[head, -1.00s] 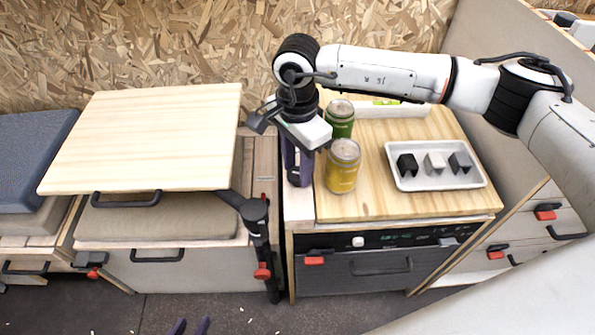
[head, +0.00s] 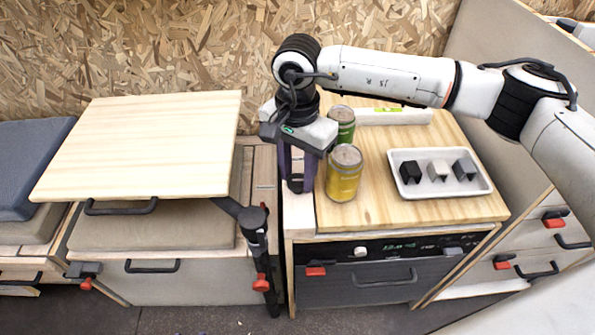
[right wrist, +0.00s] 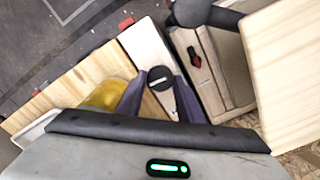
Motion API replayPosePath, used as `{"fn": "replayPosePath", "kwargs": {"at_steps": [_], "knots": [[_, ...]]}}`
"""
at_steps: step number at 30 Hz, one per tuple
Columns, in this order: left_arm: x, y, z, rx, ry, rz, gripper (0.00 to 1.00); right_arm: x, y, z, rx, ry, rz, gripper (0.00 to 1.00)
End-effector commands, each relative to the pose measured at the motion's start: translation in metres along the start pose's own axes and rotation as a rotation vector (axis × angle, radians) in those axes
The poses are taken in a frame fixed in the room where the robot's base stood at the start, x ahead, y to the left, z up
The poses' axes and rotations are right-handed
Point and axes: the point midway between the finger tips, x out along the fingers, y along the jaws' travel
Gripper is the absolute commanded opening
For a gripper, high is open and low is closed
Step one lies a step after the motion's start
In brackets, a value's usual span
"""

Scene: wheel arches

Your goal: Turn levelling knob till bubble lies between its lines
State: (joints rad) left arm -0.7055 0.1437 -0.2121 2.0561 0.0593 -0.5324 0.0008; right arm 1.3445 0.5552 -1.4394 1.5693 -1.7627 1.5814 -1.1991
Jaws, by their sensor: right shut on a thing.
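The levelling knob (right wrist: 160,78) is black and round with a pale line across its top. It stands near the left front corner of the wooden worktop. My right gripper (head: 296,186) points down over it, and its two purple fingers are shut on the knob, one on each side. In the right wrist view the knob sits between the fingertips. The white spirit level (head: 415,116) lies at the back of the worktop with a green vial (head: 388,110). The bubble and its lines are too small to make out. My left gripper is out of view.
A yellow can (head: 344,176) stands close to the right of my right gripper, with a green can (head: 341,122) behind it. A white tray (head: 440,188) holds three small blocks. A pale tabletop on a swing arm (head: 140,145) is at the left.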

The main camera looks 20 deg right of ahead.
Motion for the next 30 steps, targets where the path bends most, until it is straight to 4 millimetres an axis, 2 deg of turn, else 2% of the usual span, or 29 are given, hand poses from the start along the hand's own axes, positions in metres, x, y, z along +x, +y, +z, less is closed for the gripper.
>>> {"fn": "replayPosePath", "kwargs": {"at_steps": [2,3,6,17,20,30], "knots": [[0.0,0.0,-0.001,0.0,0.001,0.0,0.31,-0.002,-0.001,0.0,0.001,-0.001,-0.003,0.11],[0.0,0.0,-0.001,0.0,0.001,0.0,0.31,-0.002,-0.001,0.0,0.001,-0.001,-0.003,0.35],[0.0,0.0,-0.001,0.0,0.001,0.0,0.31,-0.002,-0.001,0.0,0.002,-0.001,-0.003,0.52],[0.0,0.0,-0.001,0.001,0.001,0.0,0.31,-0.005,-0.001,0.0,0.002,0.0,-0.002,0.53],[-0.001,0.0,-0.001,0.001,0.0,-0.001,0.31,-0.017,-0.001,0.0,0.002,0.0,-0.004,0.53],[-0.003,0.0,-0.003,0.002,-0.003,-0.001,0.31,-0.082,-0.001,0.0,0.001,0.001,-0.004,0.53]]}}
